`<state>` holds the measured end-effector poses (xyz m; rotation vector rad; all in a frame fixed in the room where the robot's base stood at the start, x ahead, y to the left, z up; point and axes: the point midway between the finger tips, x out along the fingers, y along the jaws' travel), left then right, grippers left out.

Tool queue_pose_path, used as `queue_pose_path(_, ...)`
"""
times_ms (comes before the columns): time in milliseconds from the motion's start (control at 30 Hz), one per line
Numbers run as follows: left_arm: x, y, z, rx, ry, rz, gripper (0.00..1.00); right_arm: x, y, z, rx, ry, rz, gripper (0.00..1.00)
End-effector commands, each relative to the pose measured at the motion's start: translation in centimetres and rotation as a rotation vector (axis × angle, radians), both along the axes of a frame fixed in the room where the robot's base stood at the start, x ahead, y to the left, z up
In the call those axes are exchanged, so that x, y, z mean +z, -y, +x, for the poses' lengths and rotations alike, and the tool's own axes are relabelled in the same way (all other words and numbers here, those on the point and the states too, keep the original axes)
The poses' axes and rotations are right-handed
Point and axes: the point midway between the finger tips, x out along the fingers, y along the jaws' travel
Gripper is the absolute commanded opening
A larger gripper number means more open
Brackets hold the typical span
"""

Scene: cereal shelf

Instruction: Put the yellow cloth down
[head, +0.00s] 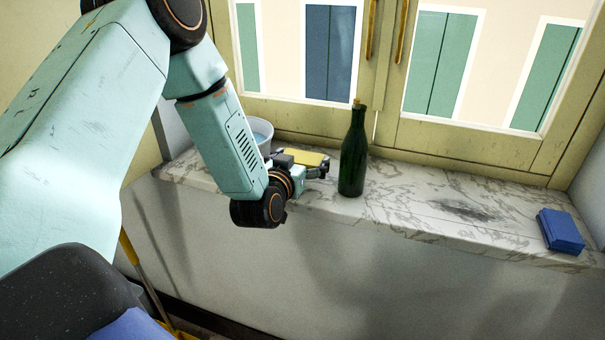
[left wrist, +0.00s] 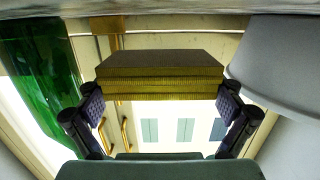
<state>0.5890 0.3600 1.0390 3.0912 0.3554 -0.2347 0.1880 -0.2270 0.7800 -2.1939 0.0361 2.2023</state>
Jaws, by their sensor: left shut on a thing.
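The yellow cloth (head: 310,158) is a folded, flat stack in my left gripper (head: 318,168), above the marble sill (head: 410,205). In the left wrist view, the cloth (left wrist: 160,72) sits between the two dark finger pads of the left gripper (left wrist: 160,105), one at each side. That view appears upside down, with the sill along its top edge and a gap between it and the cloth. In the head view the arm and gripper hide part of the cloth. My right gripper is not in view.
A dark green bottle (head: 353,155) stands upright just right of the gripper. A pale bucket (head: 264,140) with blue inside stands behind it, partly hidden. A folded blue cloth (head: 560,231) lies at the sill's right end. A dark smudge (head: 464,210) marks the clear sill between bottle and blue cloth.

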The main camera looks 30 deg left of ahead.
Motion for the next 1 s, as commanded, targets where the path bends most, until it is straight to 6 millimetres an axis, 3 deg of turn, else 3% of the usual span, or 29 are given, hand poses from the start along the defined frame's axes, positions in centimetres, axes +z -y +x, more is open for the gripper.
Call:
queue_pose_path(233, -3.5, 0.0, 0.1, -0.001, -0.003, 0.002, 0.57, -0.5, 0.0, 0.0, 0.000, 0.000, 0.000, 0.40)
queue_pose_path(667, -4.1, 0.0, 0.3, -0.001, 0.000, 0.001, 0.57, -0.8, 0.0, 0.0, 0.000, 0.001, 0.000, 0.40)
queue_pose_path(700, -4.0, 0.0, 0.3, -0.001, -0.001, 0.001, 0.96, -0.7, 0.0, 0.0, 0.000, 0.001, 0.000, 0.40)
queue_pose_path(767, -4.0, 0.0, 0.3, -0.001, -0.001, 0.001, 1.00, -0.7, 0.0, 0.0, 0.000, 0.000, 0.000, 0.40)
queue_pose_path(1000, -4.0, 0.0, 0.3, -0.001, -0.001, 0.001, 1.00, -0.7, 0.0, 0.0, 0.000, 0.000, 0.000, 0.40)
